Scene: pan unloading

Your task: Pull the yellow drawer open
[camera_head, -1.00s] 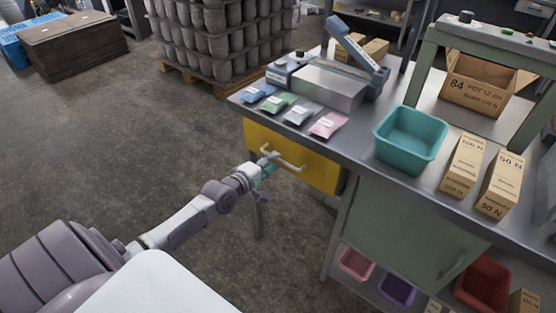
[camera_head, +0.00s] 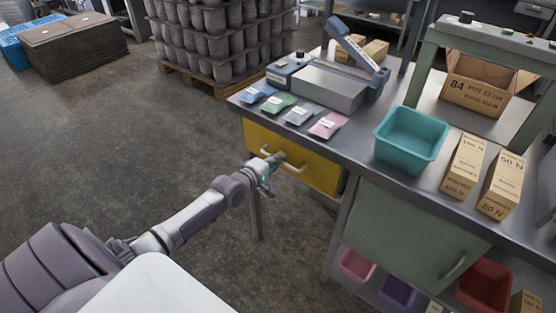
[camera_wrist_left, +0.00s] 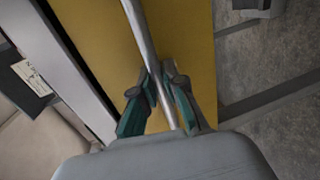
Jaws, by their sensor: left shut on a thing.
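The yellow drawer (camera_head: 318,172) sits under the left end of the grey workbench and looks closed. Its pale bar handle (camera_head: 296,167) runs across the front. My left gripper (camera_head: 277,160) is at the handle, near its middle. In the left wrist view the handle bar (camera_wrist_left: 143,40) passes between the fingers of my left gripper (camera_wrist_left: 162,92), which are shut on it, with the yellow drawer front (camera_wrist_left: 185,40) behind. My right gripper is not in view.
Seed packets (camera_head: 298,114), a grey sealing machine (camera_head: 330,85) and a teal bin (camera_head: 411,140) stand on the bench (camera_head: 362,149). A green cabinet door (camera_head: 410,227) is to the right of the drawer. The floor (camera_head: 120,150) left of the drawer is clear.

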